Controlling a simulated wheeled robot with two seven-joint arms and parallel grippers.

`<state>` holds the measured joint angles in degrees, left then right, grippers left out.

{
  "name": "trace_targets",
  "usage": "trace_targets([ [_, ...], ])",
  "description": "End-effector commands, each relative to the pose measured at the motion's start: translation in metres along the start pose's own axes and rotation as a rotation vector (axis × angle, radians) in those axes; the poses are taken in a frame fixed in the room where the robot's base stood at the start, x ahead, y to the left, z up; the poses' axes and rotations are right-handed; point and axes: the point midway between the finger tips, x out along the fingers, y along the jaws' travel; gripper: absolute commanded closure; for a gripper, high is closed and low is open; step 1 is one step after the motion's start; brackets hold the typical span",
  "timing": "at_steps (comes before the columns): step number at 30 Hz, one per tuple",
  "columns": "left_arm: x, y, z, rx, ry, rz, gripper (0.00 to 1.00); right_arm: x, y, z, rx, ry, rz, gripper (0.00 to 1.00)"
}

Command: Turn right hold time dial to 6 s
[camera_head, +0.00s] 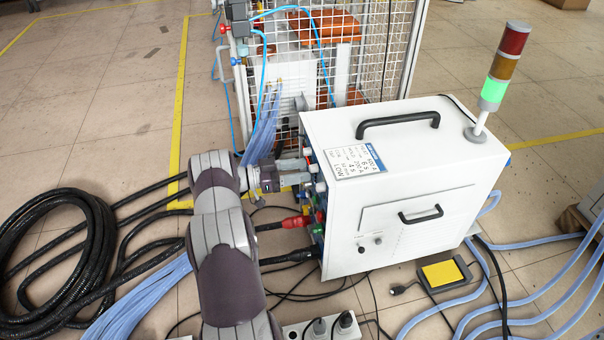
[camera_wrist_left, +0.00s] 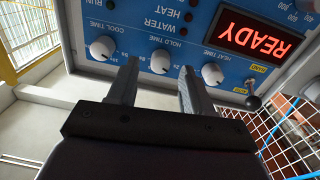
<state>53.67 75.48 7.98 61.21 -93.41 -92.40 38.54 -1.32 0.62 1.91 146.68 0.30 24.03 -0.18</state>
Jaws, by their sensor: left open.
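The hold time dial (camera_wrist_left: 161,61) is a white knob on the heater's blue control panel (camera_wrist_left: 140,20), which appears upside down in the left wrist view. My left gripper (camera_wrist_left: 158,78) is open, its two fingers pointing at the panel with the hold time dial in the gap between them. No contact with the knob is visible. The dial's exact setting is too small to read. In the head view my left gripper (camera_head: 308,165) is at the left side of the white heater box (camera_head: 440,170), and the dials' faces are hidden there. My right gripper is not in view.
The cool time dial (camera_wrist_left: 103,47) and heat time dial (camera_wrist_left: 212,74) flank the hold dial closely. A toggle switch (camera_wrist_left: 253,102) sits beside a red READY display (camera_wrist_left: 262,40). Red plugs (camera_head: 295,221) and black cables stick out below my gripper. A wire cage (camera_head: 340,50) stands behind.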

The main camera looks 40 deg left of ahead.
Motion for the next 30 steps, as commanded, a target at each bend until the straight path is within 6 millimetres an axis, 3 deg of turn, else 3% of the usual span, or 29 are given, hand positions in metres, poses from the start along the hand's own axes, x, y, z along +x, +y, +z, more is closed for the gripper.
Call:
trace_targets([
  [3, 0.009, -0.0003, -0.0001, 0.002, 0.001, -0.001, 0.5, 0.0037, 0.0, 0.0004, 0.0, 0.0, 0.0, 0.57],
  [11, 0.0106, -0.0002, -0.001, 0.001, 0.001, -0.001, 0.5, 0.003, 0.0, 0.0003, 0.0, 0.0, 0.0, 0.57],
  [15, 0.0105, -0.0002, -0.0009, 0.002, 0.0, -0.001, 0.95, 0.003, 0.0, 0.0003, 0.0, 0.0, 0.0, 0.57],
  [16, 0.0104, -0.0002, -0.0009, 0.002, 0.0, -0.001, 1.0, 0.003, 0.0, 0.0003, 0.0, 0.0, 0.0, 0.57],
  [30, 0.0103, 0.0001, -0.0005, 0.098, -0.003, -0.001, 1.0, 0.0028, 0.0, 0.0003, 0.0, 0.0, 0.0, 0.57],
])
